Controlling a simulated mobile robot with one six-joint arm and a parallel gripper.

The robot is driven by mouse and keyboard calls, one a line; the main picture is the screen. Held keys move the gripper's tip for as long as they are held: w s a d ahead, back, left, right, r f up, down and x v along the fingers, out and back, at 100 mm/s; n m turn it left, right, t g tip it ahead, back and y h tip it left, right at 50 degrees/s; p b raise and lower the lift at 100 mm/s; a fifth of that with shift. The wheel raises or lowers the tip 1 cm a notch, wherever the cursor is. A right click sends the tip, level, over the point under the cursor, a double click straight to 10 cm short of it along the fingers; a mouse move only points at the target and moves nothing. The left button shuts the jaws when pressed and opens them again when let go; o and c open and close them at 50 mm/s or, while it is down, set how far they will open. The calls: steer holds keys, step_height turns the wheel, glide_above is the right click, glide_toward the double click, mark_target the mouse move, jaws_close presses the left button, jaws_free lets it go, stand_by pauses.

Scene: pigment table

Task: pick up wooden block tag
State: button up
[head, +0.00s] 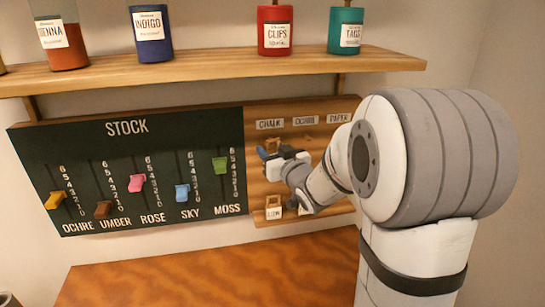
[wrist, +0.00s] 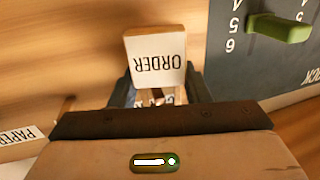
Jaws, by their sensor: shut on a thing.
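A wooden block tag (wrist: 155,58) with a white label reading ORDER shows upside down in the wrist view. My gripper (wrist: 158,93) is shut on its lower part in that view, with a dark finger on each side. In the head view my gripper (head: 270,153) is in front of the wooden panel (head: 258,182), just right of the STOCK board. The held tag is mostly hidden there. I cannot tell whether it touches the panel. Another small wooden block tag (head: 273,208), labelled LOW, is on the panel below my gripper.
The dark STOCK board (head: 110,155) carries several coloured sliders; the green MOSS slider (head: 220,165) is nearest my gripper. CHALK, OCHRE and PAPER labels (head: 305,121) run along the panel top. A shelf (head: 210,70) with jars is above. The wooden tabletop (head: 210,275) below looks clear.

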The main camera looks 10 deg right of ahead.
steer(key=shift+r, duration=0.1)
steer(key=shift+r+b, duration=0.35)
steer(key=shift+r, duration=0.1)
steer(key=shift+s+d+r, duration=0.1)
steer(key=shift+s+r, duration=0.05)
steer(key=shift+s, duration=0.05)
steer(key=b+v, duration=0.4)
steer(key=v, duration=1.3)
steer(key=shift+s, duration=0.3)
